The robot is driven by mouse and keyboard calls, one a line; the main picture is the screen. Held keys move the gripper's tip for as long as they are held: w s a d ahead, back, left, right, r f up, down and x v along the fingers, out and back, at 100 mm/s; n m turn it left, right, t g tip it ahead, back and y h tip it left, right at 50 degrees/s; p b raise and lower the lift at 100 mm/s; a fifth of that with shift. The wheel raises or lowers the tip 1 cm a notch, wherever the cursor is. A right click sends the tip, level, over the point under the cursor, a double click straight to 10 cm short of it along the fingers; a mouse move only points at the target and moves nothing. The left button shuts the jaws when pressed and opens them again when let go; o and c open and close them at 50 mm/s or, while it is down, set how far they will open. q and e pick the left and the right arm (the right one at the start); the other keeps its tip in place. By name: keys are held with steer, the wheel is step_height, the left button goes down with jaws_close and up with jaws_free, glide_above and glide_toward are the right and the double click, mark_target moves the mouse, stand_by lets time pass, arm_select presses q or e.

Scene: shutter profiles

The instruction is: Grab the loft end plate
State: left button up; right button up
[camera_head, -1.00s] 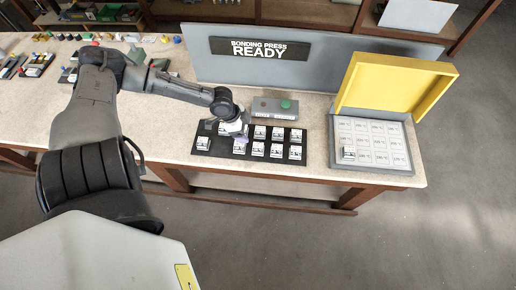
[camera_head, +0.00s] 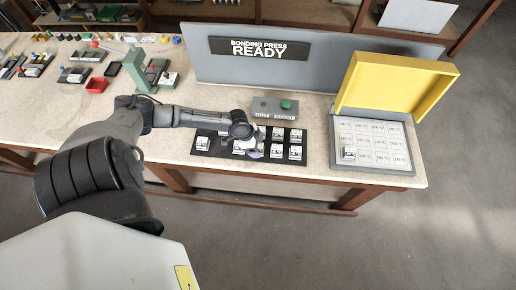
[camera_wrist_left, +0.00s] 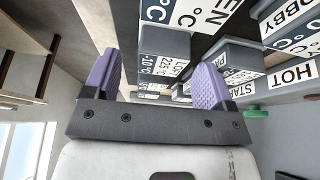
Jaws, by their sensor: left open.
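Several small end plates with white labels stand in two rows on a black tray (camera_head: 312,159) on the bench. My left gripper (camera_head: 250,152) is over the middle of the tray and hides some plates under it. In the left wrist view, its two purple fingers (camera_wrist_left: 157,80) are apart. A grey plate (camera_wrist_left: 165,42) shows between and beyond them. Its label partly reads "LO", with the rest too small or cut off, so I cannot be sure it is the loft end plate. I cannot tell whether the fingers touch it. My right gripper is not in view.
A grey box with a green button (camera_head: 286,104) stands behind the tray. The press (camera_head: 398,173), with its yellow lid (camera_head: 397,82) open, holds one plate at right. A grey panel (camera_head: 215,70) reading "READY" backs the bench. Neighbouring plates stand close to the gripper.

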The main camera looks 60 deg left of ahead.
arm_select(q)
steer(key=shift+x, duration=0.95)
steer(key=shift+c, duration=0.3)
steer(key=c, duration=0.9)
steer(key=shift+o, duration=0.2)
steer(key=shift+r, duration=0.1)
